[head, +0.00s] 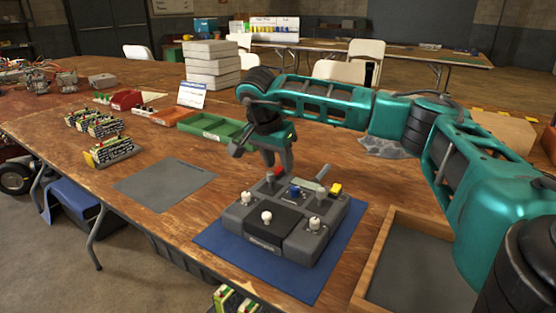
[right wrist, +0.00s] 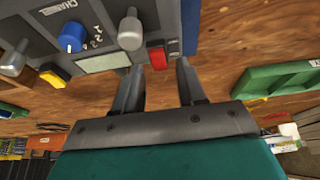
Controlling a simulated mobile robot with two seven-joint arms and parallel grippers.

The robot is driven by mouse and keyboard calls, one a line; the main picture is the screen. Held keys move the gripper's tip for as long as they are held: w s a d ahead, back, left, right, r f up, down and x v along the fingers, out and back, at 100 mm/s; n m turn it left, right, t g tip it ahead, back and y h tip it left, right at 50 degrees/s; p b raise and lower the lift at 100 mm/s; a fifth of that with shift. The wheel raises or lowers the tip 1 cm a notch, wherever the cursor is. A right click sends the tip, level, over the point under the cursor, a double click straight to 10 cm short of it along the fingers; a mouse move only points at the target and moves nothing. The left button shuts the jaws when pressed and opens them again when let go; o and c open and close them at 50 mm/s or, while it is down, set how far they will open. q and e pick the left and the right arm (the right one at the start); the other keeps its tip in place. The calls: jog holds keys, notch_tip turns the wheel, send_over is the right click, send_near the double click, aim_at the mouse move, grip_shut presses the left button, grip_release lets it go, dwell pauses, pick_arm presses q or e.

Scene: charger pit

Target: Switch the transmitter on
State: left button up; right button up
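The transmitter (head: 262,241) is a grey box with white-topped sticks, a blue knob (head: 295,191) and a yellow button (head: 336,189). It lies on a blue mat (head: 217,239). My right gripper (head: 277,167) is at its far edge, pointing down. In the right wrist view, the right gripper (right wrist: 160,66) has its fingers apart. A red switch (right wrist: 157,59) on the transmitter's face sits at the gap between the fingertips, near the left one; I cannot tell if they touch. The blue knob, marked CHANNEL, also shows there (right wrist: 71,37). My left gripper is not in view.
A wooden tray (head: 376,258) stands right of the mat. A grey mat (head: 165,186) lies left, bare. Green (head: 214,128) and orange (head: 172,116) bins, circuit blocks (head: 111,151) and a stack of white boxes (head: 212,62) stand farther back.

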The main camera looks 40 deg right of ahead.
grip_shut()
jog(key=p, duration=0.1)
jog(key=y+p, duration=0.1)
jog(key=shift+d+r+p, duration=0.15)
jog(key=shift+r+p, duration=0.15)
jog(key=shift+p, duration=0.1)
jog(key=shift+d+f+g+y+p, duration=0.15)
jog(key=shift+g+y+p, duration=0.15)
jog(key=shift+y+p, duration=0.5)
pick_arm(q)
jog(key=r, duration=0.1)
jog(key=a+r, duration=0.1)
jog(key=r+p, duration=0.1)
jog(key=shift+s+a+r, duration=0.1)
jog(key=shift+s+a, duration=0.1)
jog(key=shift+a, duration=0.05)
pick_arm(e)
jog(key=shift+w+f, duration=0.1)
jog(key=shift+f, duration=0.05)
jog(key=shift+o, duration=0.4)
grip_release()
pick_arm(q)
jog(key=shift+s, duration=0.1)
